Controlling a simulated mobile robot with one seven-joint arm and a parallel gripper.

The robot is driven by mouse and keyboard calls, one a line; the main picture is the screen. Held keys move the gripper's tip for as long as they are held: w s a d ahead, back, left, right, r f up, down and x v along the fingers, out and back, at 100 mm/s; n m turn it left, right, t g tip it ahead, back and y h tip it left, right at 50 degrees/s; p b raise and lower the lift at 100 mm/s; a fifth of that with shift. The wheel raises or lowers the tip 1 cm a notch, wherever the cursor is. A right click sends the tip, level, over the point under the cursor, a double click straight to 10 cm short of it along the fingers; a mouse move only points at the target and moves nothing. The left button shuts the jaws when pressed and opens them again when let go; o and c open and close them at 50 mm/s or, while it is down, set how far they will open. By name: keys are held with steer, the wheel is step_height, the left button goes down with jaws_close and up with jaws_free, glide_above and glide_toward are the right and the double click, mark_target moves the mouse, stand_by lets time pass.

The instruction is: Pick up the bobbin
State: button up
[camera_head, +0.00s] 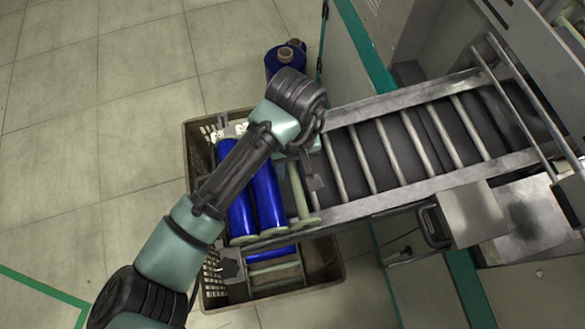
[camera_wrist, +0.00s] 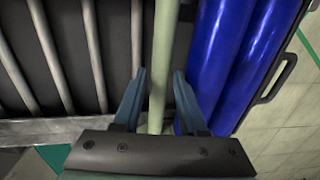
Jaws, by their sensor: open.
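A pale green, bare bobbin (camera_head: 300,192) lies at the left end of the roller rack in the head view, with a flange at its near end. In the wrist view its rod (camera_wrist: 164,50) runs up between the two fingers. My gripper (camera_wrist: 158,80) is open, with one blue-grey finger on each side of the rod. Whether either finger touches it I cannot tell. In the head view my arm hides the far part of the bobbin. Two blue-wound bobbins (camera_head: 268,200) lie just left of it; they also show at right in the wrist view (camera_wrist: 212,60).
A brown perforated crate (camera_head: 325,275) stands below, holding more bobbins. The metal roller rack (camera_head: 390,205) extends right to a machine. More blue bobbins (camera_head: 286,55) stand at the back. The tiled floor (camera_head: 90,110) at left is clear.

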jaws_close()
